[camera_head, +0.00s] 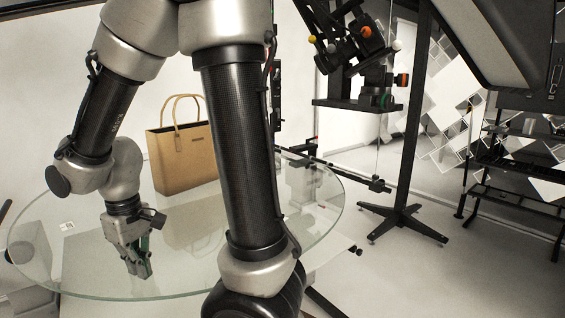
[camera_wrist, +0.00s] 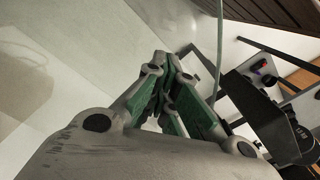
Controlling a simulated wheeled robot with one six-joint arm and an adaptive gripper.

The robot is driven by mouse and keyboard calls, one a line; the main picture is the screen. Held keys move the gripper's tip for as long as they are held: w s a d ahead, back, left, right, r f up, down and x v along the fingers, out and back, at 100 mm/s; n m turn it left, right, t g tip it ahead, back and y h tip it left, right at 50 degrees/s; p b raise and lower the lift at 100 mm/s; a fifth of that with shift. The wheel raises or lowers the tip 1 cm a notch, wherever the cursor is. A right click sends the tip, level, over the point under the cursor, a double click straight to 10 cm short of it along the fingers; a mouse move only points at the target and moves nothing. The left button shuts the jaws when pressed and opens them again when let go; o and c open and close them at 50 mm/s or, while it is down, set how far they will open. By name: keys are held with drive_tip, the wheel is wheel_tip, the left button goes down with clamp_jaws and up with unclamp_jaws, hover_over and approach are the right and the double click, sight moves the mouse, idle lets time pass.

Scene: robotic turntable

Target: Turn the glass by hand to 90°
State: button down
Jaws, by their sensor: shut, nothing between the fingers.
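The round glass turntable (camera_head: 100,287) is clear, with a greenish edge, and fills the left and middle of the head view. A tan handbag (camera_head: 184,158) with two handles stands upright on its far part. My gripper (camera_head: 145,272) points down at the front left part of the glass, left of and nearer than the bag. Its green-padded fingers are shut and empty. Whether the fingertips touch the glass cannot be told. In the wrist view my gripper (camera_wrist: 172,70) shows its fingers closed together. My arm hides part of the glass.
A black stand (camera_head: 405,200) with a tripod foot rises right of the glass. A black rack (camera_head: 520,170) stands at the far right. The floor between them is clear.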

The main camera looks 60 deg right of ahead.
sight(165, 273)
drive_tip(key=shift+s+d, duration=1.55)
drive_tip(key=shift+s, duration=0.2)
drive_tip(key=shift+s+d+f, duration=0.1)
drive_tip(key=shift+s+d, duration=0.05)
drive_tip(key=shift+s, duration=0.1)
drive_tip(key=shift+s+f, duration=0.1)
drive_tip(key=shift+w+r, duration=0.2)
drive_tip(key=shift+r, duration=2.95)
